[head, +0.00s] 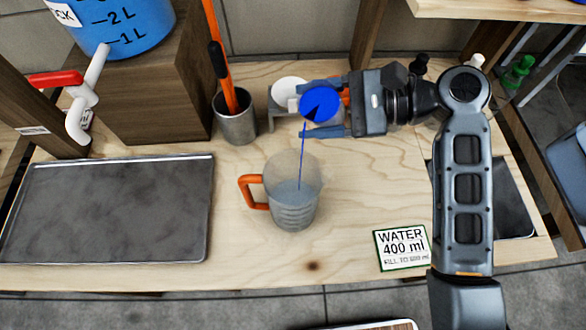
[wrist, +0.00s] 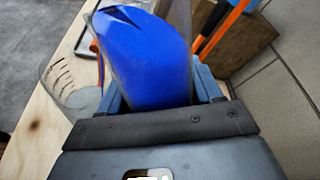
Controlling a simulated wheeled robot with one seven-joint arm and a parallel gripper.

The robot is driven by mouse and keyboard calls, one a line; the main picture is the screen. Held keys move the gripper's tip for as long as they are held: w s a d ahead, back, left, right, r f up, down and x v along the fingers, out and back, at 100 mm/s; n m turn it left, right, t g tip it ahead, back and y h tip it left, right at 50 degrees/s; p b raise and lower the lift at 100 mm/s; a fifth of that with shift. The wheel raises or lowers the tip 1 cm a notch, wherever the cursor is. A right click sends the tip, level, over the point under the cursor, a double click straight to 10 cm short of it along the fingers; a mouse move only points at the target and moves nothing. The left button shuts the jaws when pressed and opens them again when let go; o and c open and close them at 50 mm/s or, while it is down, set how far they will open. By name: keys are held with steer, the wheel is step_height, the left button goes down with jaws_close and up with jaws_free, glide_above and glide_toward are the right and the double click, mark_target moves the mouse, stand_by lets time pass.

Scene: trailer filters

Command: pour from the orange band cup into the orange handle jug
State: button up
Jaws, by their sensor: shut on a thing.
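The orange handle jug (head: 293,205) is a clear jug standing upright on the wooden bench, its orange handle to the left. Some liquid shows low in it, but the level is hard to read. My gripper (head: 325,112) is shut on the cup (head: 320,104), which is tilted above and behind the jug with blue liquid inside. A thin blue stream runs from the cup down into the jug. In the wrist view, the cup (wrist: 145,60) lies between the fingers, full of blue, and the jug (wrist: 75,85) is at the left. A bit of orange shows beside the cup.
A metal pot (head: 236,125) with orange-handled tools stands left of the cup. A blue tank (head: 125,30) with a red-handled tap sits on a wooden block. A grey tray (head: 110,205) lies at left, and a "WATER 400 ml" card (head: 402,248) lies at front right.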

mark_target(316, 119)
steer(key=shift+s+r, duration=0.1)
steer(key=shift+r, duration=0.1)
stand_by(0.3)
steer(key=shift+f+n+t+h, duration=0.25)
steer(key=shift+n+t+h, duration=0.15)
steer(key=shift+n+h, duration=0.3)
stand_by(0.6)
steer(key=shift+f, duration=0.35)
steer(key=shift+f+n, duration=0.3)
steer(key=shift+f, duration=0.25)
steer(key=shift+f+b, duration=0.4)
steer(key=shift+b, duration=0.25)
steer(key=shift+w+d+f+n+h+b, duration=0.1)
steer(key=shift+w+f+n+h+b, duration=0.15)
steer(key=shift+f+b, duration=0.55)
steer(key=shift+w+r+n+t+h+b, duration=0.1)
steer(key=shift+r+n+t+h+b, duration=0.45)
steer(key=shift+b, duration=1.1)
steer(key=shift+d+r+n+t+b, duration=0.1)
steer(key=shift+n+t+b, duration=0.4)
steer(key=shift+b, duration=1.75)
